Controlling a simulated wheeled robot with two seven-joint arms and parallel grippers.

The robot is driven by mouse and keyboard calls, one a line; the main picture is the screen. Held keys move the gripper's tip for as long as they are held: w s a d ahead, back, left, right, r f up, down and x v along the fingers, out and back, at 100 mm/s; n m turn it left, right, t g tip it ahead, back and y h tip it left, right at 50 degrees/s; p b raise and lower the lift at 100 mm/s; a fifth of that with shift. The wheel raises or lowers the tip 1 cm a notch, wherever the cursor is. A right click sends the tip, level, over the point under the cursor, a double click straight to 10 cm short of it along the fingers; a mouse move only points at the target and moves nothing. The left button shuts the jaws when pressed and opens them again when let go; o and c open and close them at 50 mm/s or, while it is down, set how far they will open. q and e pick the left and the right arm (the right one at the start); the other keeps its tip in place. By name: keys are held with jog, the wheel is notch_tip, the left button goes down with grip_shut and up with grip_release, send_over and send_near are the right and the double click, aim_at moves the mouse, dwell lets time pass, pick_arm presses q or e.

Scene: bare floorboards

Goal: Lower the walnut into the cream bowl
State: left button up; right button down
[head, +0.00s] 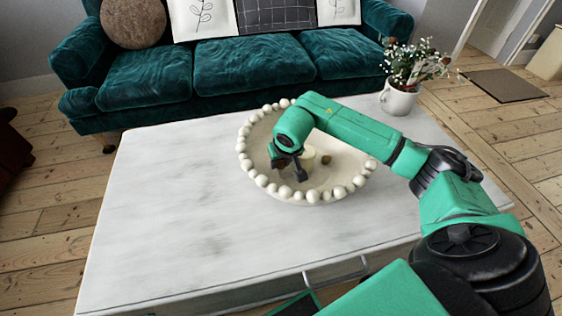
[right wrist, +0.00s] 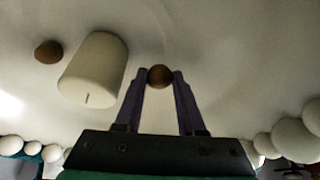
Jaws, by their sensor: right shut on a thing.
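The cream bowl (head: 330,183), wide and shallow with a rim of round white beads, stands on the white table. My right gripper (head: 290,167) is inside the bowl's outline in the head view, left of a candle. In the right wrist view its fingertips (right wrist: 160,78) are shut on a brown round walnut (right wrist: 160,76), with the pale bowl surface behind. I cannot tell whether the walnut touches the bowl. The gripper hides the held walnut in the head view. My left gripper is not in view.
A short cream candle (head: 308,158) stands in the bowl close to my right gripper, with another brown round thing (head: 326,159) beside it. A white mug of flowers (head: 398,98) stands at the table's back right. The table's left side (head: 170,210) is clear. A teal sofa (head: 240,70) is behind.

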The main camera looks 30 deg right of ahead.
jog(key=shift+f+b, duration=0.35)
jog(key=shift+f, duration=0.15)
dwell(0.3)
jog(key=shift+c, duration=2.1)
grip_release()
jog(key=shift+r, duration=0.1)
jog(key=shift+s+r, duration=0.1)
jog(key=shift+r, duration=0.25)
jog(key=d+p+v, duration=0.1)
jog(key=p+v, duration=0.2)
jog(key=v, duration=1)
jog(key=shift+a+r, duration=0.35)
jog(key=shift+a, duration=0.15)
jog(key=shift+s, duration=0.1)
